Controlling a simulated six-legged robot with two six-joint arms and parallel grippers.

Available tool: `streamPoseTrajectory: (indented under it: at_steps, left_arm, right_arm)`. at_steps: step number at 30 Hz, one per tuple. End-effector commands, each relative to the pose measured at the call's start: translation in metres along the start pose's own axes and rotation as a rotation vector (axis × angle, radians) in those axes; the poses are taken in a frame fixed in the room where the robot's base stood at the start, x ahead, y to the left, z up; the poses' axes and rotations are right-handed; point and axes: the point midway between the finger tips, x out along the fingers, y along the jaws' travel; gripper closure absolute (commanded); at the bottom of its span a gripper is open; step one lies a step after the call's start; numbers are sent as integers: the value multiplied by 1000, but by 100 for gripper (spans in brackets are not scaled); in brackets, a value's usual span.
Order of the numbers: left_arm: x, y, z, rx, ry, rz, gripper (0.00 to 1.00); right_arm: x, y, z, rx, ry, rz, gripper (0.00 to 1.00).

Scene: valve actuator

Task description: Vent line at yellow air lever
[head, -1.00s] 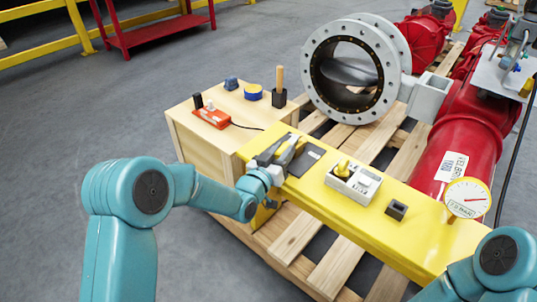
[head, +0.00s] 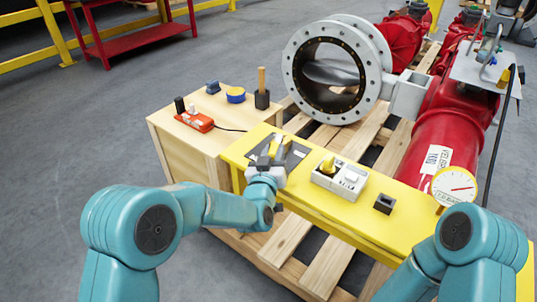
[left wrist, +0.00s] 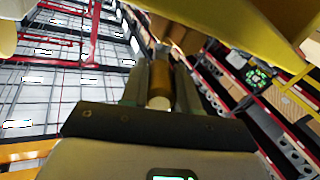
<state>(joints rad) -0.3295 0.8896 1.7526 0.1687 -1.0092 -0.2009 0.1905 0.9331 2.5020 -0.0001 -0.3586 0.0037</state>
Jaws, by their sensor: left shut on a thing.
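My left gripper (head: 276,150) is over the left part of the yellow bench top, at a dark flat plate (head: 297,154). Its fingers are shut on a yellow-brown cylinder (left wrist: 159,92) with a pale round end, seen between the fingers in the left wrist view. Whether this is the air lever, I cannot tell. A white box (head: 345,184) to the right on the bench carries a yellow knob or lever (head: 328,165), with no gripper touching it. My right gripper is outside the views; only my right arm shows at lower right.
A large flanged valve (head: 338,75) and red actuator (head: 425,140) stand behind. A wooden box (head: 190,150) at left holds an orange power strip (head: 194,121).

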Motion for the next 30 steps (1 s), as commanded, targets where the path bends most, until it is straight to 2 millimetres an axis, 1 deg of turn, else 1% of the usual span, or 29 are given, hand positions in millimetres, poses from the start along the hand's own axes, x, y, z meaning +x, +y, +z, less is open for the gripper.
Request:
streamPoseTrajectory:
  at_steps: [12,26,27,29,30]
  left_arm:
    - [0,8,2,-1,21,-95,100]
    - [0,7,2,-1,26,-112,100]
    - [0,7,2,-1,26,-112,67]
    - [0,7,2,0,26,-112,48]
    - [0,7,2,0,26,-112,45]
  right_arm:
    - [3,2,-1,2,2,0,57]
    - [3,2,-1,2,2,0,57]
    - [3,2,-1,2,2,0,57]
    - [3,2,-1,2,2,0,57]
    - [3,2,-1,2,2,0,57]
